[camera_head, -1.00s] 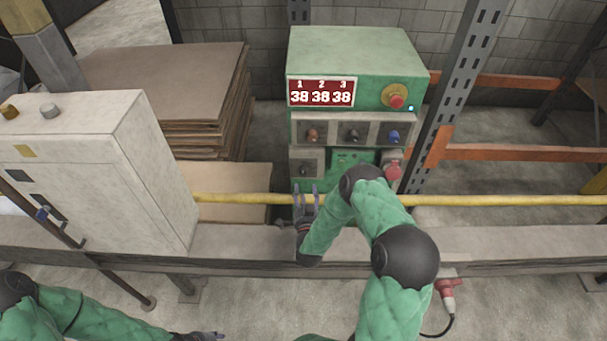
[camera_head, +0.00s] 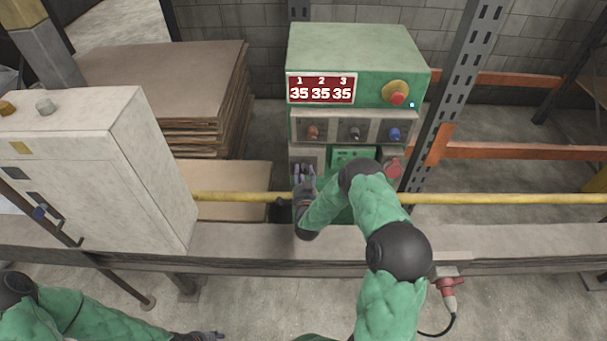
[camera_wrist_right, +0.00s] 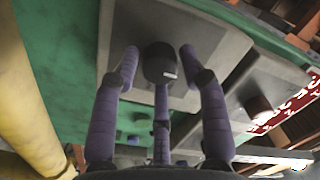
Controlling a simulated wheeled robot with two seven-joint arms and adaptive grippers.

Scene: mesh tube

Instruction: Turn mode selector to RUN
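The green control box (camera_head: 355,50) stands behind the yellow rail. In the right wrist view a black knob (camera_wrist_right: 160,60) with a small white mark sits on a grey plate (camera_wrist_right: 200,45); it appears to be the mode selector. No lettering around it is readable. My right gripper (camera_head: 305,172) is in front of the lower left plate, hiding the knob in the head view. In the wrist view my right gripper (camera_wrist_right: 159,68) is open, with fingers on both sides of the knob and gaps visible. My left gripper (camera_head: 207,337) is low at the bottom edge, its fingers unclear.
A red display (camera_head: 321,91) reads 35 35 35, beside a red emergency button (camera_head: 397,98). Several knobs sit in a row below. The yellow rail (camera_head: 500,199) crosses in front. A white cabinet (camera_head: 150,170) stands left and a metal upright (camera_head: 455,100) right.

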